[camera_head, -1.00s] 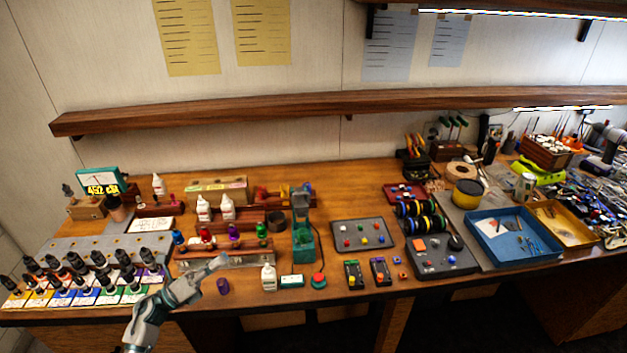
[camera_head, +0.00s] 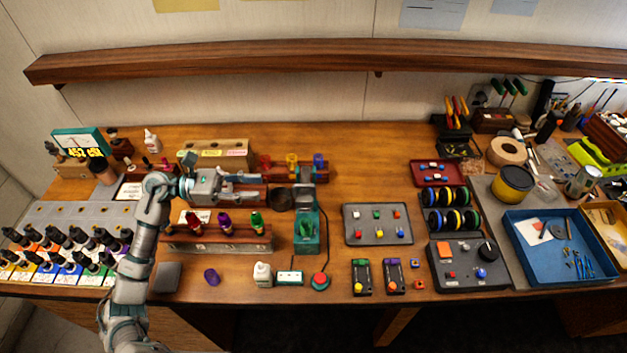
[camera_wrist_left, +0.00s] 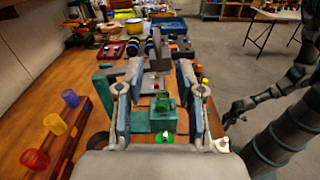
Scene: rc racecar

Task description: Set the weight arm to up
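A teal device (camera_head: 306,236) stands near the middle of the workbench. A grey part, which looks like its weight arm (camera_head: 304,198), shows at the device's top and back; I cannot tell its exact position.
A wooden rack with coloured bottles (camera_head: 217,239) stands left of the device. Coloured cups (camera_head: 292,160) are behind it.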

